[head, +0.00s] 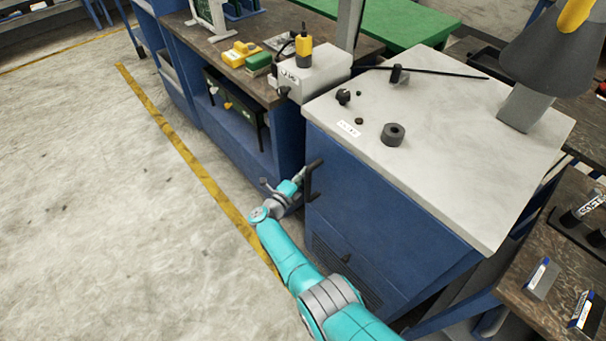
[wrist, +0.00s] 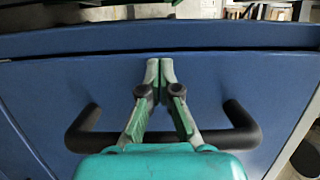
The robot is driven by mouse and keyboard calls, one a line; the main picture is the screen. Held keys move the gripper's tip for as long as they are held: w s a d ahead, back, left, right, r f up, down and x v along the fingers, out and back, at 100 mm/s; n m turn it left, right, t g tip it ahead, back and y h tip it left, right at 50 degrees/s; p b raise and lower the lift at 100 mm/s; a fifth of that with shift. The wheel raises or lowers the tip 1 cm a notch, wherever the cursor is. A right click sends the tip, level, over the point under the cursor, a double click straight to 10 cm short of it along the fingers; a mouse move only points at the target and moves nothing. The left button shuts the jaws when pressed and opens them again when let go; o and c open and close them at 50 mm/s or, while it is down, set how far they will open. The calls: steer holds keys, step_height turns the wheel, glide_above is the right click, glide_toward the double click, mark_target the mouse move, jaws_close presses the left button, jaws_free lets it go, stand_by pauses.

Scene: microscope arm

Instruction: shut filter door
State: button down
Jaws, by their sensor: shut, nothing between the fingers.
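The filter door (head: 385,215) is the blue front panel of the cabinet, with a black bar handle (head: 313,180) near its left edge. In the head view the door looks about flush with the cabinet; whether it is fully shut I cannot tell. In the wrist view the door (wrist: 95,85) fills the middle, with a thin dark seam along its upper edge. The handle (wrist: 243,125) crosses behind my gripper (wrist: 160,65), which is shut and empty. Its fingertips are against or very close to the panel, beyond the bar. In the head view my gripper (head: 301,175) is beside the handle.
The cabinet's pale top (head: 450,140) carries a dark ring (head: 393,134) and small knobs. A workbench (head: 235,65) with a yellow tool and a grey box stands to the left. Open floor (head: 90,220) with a yellow line lies left of my arm.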

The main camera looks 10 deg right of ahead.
steer(key=shift+w+d+r, duration=0.25)
steer(key=shift+w+d, duration=0.15)
steer(key=shift+d, duration=0.1)
steer(key=shift+w+r, duration=0.1)
steer(key=shift+r, duration=0.05)
steer(key=v, duration=1.3)
steer(key=shift+f, duration=0.45)
steer(key=shift+a, duration=0.15)
